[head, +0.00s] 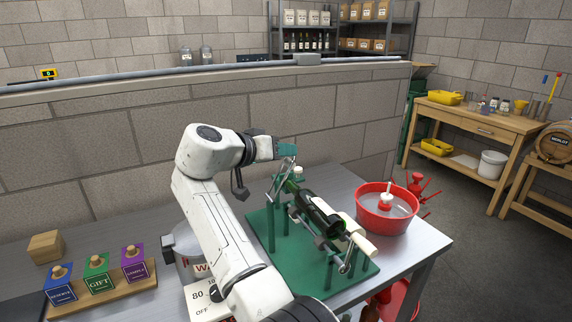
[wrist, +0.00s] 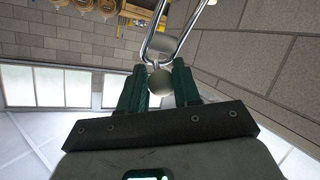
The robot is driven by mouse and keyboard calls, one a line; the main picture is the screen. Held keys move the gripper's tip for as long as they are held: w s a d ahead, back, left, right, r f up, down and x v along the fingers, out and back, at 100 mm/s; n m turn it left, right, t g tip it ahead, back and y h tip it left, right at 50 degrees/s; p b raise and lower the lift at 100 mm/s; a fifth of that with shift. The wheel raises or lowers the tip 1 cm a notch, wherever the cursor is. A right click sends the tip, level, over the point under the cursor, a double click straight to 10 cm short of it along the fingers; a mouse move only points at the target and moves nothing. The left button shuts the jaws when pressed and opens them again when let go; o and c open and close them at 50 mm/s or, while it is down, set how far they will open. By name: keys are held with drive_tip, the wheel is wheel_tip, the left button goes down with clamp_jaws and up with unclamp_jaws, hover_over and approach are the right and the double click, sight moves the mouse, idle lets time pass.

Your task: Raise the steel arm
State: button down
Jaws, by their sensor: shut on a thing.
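A green bottle-labelling device (head: 262,262) stands on the metal table, with a dark bottle (head: 318,214) lying tilted across it. My gripper (head: 290,151) is at the device's far upper end, above the bottle's neck. In the wrist view, my gripper (wrist: 160,80) has its two green fingers closed around a pale rounded end piece (wrist: 161,83) of the steel arm (wrist: 152,38), whose bent rods run up and away. In the head view, the gripped part is small and partly hidden by the fingers.
A red basin (head: 372,222) with water stands right of the device. A wooden tray (head: 108,286) with blue, green and purple stamp blocks is at the left, and a metal pot (head: 185,246) is behind my arm. A block wall (head: 120,140) rises close behind the table.

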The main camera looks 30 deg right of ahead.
drive_tip(key=a+f+n+t+h+b, duration=0.1)
drive_tip(key=a+n+t+h+b, duration=0.2)
drive_tip(key=a+h+b, duration=0.4)
drive_tip(key=a+b, duration=0.2)
drive_tip(key=b, duration=0.2)
drive_tip(key=shift+f, duration=0.2)
drive_tip(key=shift+w+a, duration=0.1)
drive_tip(key=shift+a, duration=0.05)
drive_tip(key=c, duration=1.1)
unclamp_jaws()
drive_tip(key=shift+a+f, duration=0.1)
drive_tip(key=shift+o, duration=1)
drive_tip(key=b+v, duration=0.1)
drive_tip(key=v, duration=0.9)
drive_tip(key=shift+a+b, duration=0.25)
drive_tip(key=shift+b, duration=0.05)
